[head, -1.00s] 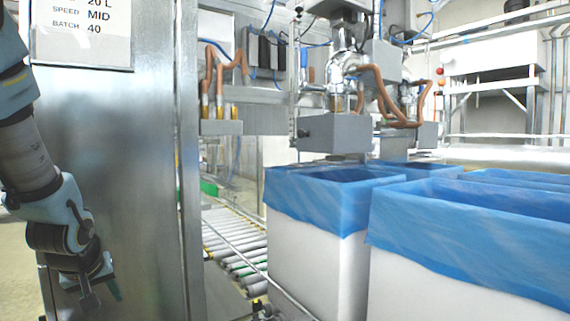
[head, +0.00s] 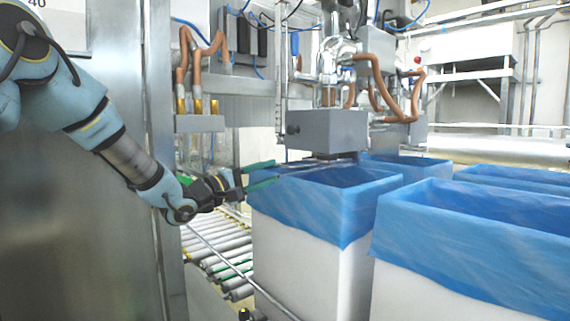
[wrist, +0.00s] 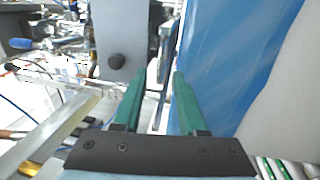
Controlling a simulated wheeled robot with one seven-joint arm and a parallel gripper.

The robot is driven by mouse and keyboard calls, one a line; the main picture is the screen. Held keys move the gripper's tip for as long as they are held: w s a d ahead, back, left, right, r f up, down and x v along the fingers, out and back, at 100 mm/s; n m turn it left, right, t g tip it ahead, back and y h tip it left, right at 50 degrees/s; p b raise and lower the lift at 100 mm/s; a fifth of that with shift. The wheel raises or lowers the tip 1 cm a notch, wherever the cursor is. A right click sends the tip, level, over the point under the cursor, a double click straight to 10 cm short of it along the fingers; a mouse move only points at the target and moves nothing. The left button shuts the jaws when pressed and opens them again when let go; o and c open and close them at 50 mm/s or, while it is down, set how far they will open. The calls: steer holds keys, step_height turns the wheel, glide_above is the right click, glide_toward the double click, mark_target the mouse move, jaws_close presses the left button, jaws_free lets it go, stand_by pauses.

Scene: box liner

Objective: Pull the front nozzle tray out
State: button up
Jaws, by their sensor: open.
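The front nozzle tray appears to be the grey box-shaped part (head: 328,131) under the front filling nozzle. It has a dark round knob (head: 292,129) on its left face. The wrist view shows the grey part (wrist: 118,30) and its knob (wrist: 116,61) ahead, left of the fingers. My gripper (head: 276,173) has green fingers, which are open with nothing visible between them. It is below and left of the grey part, apart from the knob, near the blue liner's left rim. In the wrist view the fingers (wrist: 160,76) point forward, with a thin metal rod beyond the gap.
White boxes with blue liners (head: 335,228) stand below the nozzles and at right. The nearest liner (wrist: 228,60) is close to my right finger in the wrist view. A roller conveyor (head: 222,250) and guide rail lie below. A steel cabinet (head: 75,215) stands at left.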

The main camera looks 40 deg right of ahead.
mark_target(286, 166)
steer(key=d, duration=0.2)
steer(key=d+p, duration=0.1)
steer(key=d, duration=0.1)
steer(key=d+r, duration=0.1)
steer(key=d, duration=0.1)
steer(key=shift+s+d, duration=0.15)
jaws_close()
stand_by(1.3)
